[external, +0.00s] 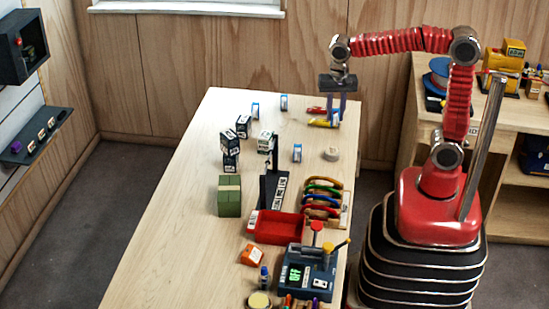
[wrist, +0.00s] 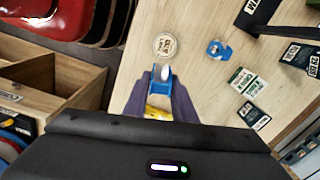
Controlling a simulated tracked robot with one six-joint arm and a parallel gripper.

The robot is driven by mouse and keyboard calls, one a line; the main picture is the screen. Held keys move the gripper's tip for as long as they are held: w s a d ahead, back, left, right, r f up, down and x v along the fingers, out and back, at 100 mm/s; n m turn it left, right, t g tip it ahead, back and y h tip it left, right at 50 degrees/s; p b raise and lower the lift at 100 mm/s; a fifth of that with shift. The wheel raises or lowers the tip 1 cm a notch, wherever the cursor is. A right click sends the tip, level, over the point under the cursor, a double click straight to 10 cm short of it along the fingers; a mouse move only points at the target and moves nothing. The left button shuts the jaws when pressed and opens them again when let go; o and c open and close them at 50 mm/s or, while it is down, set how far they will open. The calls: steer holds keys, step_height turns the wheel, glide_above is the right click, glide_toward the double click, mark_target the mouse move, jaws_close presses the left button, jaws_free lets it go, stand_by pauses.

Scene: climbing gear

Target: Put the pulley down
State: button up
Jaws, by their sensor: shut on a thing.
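The pulley (wrist: 162,77), a small blue and whitish piece, sits between my fingertips in the wrist view. My gripper (wrist: 162,84) is shut on it. In the external view, my gripper (external: 335,113) points down, low over the far right end of the wooden table (external: 180,190). The fingers partly hide the pulley there, and I cannot tell whether it touches the tabletop.
A round tan disc (external: 331,154) lies near the gripper, as do red (external: 316,110) and yellow (external: 320,123) tools. Blue-and-white pieces (external: 297,153), dark labelled blocks (external: 243,126), a black stand (external: 268,185) and a red tray (external: 278,229) stand nearer. The table's left side is clear.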

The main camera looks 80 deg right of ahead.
steer(key=shift+s+a+r+m, duration=0.1)
steer(key=shift+a+r+m, duration=0.35)
steer(key=shift+a+m, duration=0.35)
steer(key=shift+a+r+m, duration=0.45)
steer(key=shift+a+m, duration=0.15)
steer(key=shift+a, duration=0.3)
glide_above(330, 150)
steer(key=shift+f, duration=3.15)
steer(key=shift+f, duration=1.85)
